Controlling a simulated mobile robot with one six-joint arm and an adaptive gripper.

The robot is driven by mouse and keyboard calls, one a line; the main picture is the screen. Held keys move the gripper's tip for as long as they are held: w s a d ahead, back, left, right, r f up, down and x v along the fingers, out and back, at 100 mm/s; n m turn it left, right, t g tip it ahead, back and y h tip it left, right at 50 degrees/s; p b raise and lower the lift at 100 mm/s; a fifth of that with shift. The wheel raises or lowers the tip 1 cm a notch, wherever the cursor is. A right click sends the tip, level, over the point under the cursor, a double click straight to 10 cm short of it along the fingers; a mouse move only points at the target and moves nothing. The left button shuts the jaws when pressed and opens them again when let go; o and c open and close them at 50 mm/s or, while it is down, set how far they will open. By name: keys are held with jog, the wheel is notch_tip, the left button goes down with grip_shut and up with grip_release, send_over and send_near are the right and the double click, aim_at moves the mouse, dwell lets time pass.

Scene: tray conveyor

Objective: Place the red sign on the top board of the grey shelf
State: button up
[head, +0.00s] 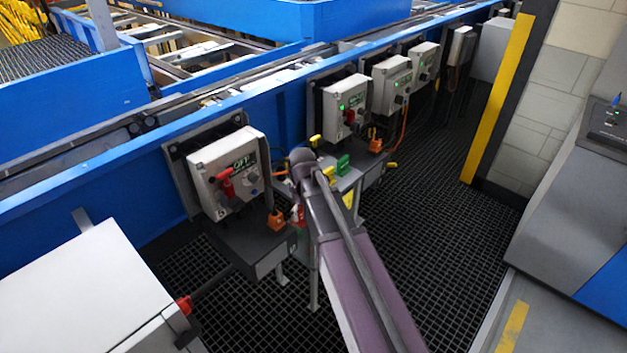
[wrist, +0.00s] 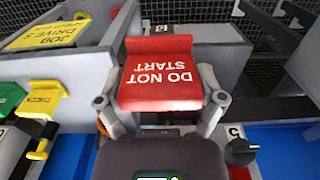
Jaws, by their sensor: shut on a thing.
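The red sign (wrist: 160,72), lettered "DO NOT START", is between the two fingers of my gripper (wrist: 160,108) in the wrist view, its lettering upside down. My gripper is shut on it. In the head view my arm hides most of the gripper; a small red patch (head: 297,213) shows beside it, probably the sign. The grey shelf (head: 350,182) stands just right of and behind my wrist. A green sign (head: 343,163) and a yellow sign (head: 329,172) are on its upper part. In the wrist view, the shelf (wrist: 75,72) is left of the held sign, apart from it.
A yellow "JOG DRIVES" sign (wrist: 47,36) is on the shelf's lower part. A grey control box (head: 227,172) with a red handle is left of my arm, above a dark ledge (head: 245,240). More control boxes (head: 345,105) line the blue conveyor. Black grating (head: 440,230) is clear at right.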

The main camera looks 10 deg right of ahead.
dwell(0.3)
jog(key=w+d, duration=0.1)
jog(key=w, duration=0.3)
jog(key=w+d+f+b, duration=0.1)
jog(key=w+d, duration=0.1)
jog(key=w, duration=0.3)
jog(key=w+d, duration=0.1)
jog(key=w, duration=0.4)
jog(key=shift+d+f, duration=0.15)
jog(key=shift+w, duration=0.15)
jog(key=shift+w+d, duration=0.1)
jog(key=shift+w, duration=0.15)
jog(key=shift+w+d+f+b, duration=0.1)
jog(key=shift+w+f+b, duration=0.2)
jog(key=shift+f+b, duration=1.55)
jog(key=shift+b, duration=0.15)
jog(key=shift+f, duration=0.2)
jog(key=o, duration=0.9)
jog(key=shift+r, duration=0.1)
